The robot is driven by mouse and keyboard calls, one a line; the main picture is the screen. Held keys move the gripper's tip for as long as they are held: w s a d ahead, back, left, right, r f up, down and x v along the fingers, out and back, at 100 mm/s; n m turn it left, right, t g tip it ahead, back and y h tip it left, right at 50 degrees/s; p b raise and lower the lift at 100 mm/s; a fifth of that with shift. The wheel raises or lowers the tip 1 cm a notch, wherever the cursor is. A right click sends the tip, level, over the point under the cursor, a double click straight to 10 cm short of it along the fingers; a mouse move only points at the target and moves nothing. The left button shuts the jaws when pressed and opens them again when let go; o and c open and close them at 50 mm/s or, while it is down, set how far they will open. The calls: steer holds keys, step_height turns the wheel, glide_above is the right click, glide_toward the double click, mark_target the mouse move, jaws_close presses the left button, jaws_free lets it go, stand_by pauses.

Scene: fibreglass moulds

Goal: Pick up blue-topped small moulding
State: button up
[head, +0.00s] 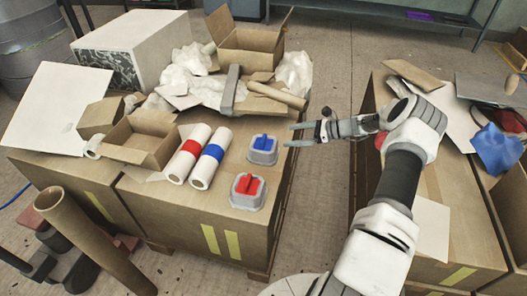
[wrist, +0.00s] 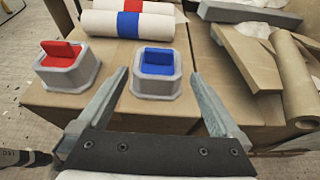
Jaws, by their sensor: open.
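The blue-topped small moulding (head: 263,149) is a grey block with a blue raised top, near the right edge of the cardboard-covered surface in the head view. In the wrist view, the same moulding (wrist: 156,74) stands upright ahead, between the lines of my fingers. My gripper (head: 288,136) is open and empty, to the right of the moulding and apart from it. In the wrist view, its two fingers (wrist: 158,92) point towards the moulding. A similar red-topped moulding (head: 248,190) stands nearer the front; it also shows in the wrist view (wrist: 68,66).
Two white rolls, one with a red band (head: 189,153) and one with a blue band (head: 210,158), lie left of the mouldings. Open boxes (head: 140,145), a cardboard tube (head: 276,95) and a grey bar (head: 231,89) lie behind. Bare cardboard surrounds the mouldings.

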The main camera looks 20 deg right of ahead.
mark_target(265, 138)
steer(key=b+x, duration=0.2)
steer(key=x, duration=0.8)
steer(key=shift+a+r+b, duration=0.1)
steer(key=shift+a+b, duration=0.05)
steer(key=shift+b, duration=0.15)
jaws_close()
